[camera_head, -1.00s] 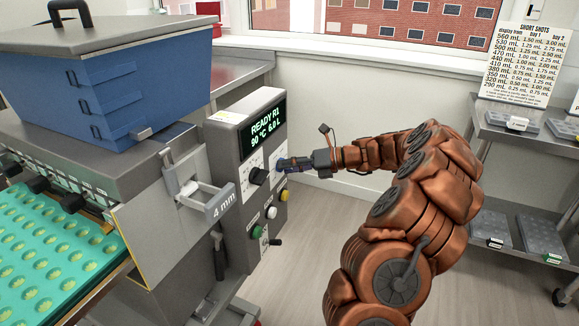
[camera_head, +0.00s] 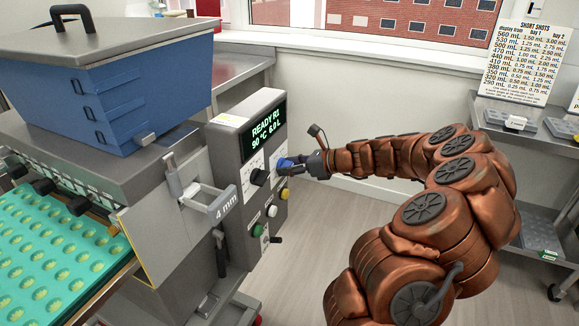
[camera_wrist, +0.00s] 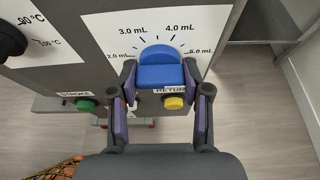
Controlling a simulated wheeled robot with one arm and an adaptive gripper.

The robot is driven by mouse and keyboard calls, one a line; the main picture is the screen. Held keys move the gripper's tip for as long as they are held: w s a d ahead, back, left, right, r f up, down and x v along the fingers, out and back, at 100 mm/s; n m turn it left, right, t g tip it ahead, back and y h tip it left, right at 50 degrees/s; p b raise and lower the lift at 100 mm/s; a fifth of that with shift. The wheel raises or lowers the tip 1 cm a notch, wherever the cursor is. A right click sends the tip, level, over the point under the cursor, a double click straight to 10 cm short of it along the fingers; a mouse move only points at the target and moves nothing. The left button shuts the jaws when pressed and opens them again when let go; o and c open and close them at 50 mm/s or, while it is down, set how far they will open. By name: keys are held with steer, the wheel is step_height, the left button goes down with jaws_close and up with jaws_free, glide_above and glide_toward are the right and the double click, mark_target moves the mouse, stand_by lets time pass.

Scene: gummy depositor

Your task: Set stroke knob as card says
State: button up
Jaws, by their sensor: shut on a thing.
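The stroke knob, blue, sits on the front panel of the depositor and shows in the head view (camera_head: 284,162) and the wrist view (camera_wrist: 160,70). A printed mL dial surrounds it, with 2.0 mL at left and 3.0 and 4.0 mL above. I cannot clearly tell where the knob points. My gripper (camera_wrist: 160,100) is shut on the knob, one finger on each side; in the head view it reaches in from the right (camera_head: 293,166). The card (camera_head: 520,62), headed SHORT SHOTS, lists display values with mL columns. The display (camera_head: 264,133) reads READY R1, 90 °C, 6.0 L.
A black knob (camera_head: 259,177) is left of the blue one. Green (camera_head: 257,230), white (camera_head: 271,211) and yellow (camera_head: 284,194) buttons sit below. A blue hopper (camera_head: 120,100) and a teal mould tray (camera_head: 50,240) are at left. Open floor lies right of the panel.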

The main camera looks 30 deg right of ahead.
steer(key=n+h+b, duration=0.1)
steer(key=b, duration=0.1)
steer(key=n+t+h+b, duration=0.1)
steer(key=n+b, duration=0.1)
steer(key=shift+a+f+n+t, duration=0.1)
steer(key=shift+f+n+t, duration=0.05)
steer(key=shift+n+t, duration=0.15)
steer(key=shift+n+t+h+b, duration=0.35)
steer(key=shift+n+b, duration=0.35)
steer(key=shift+b, duration=0.25)
steer(key=o, duration=1.2)
steer(key=shift+c, duration=0.2)
steer(key=shift+s, duration=0.15)
steer(key=v, duration=1.2)
steer(key=shift+a, duration=0.1)
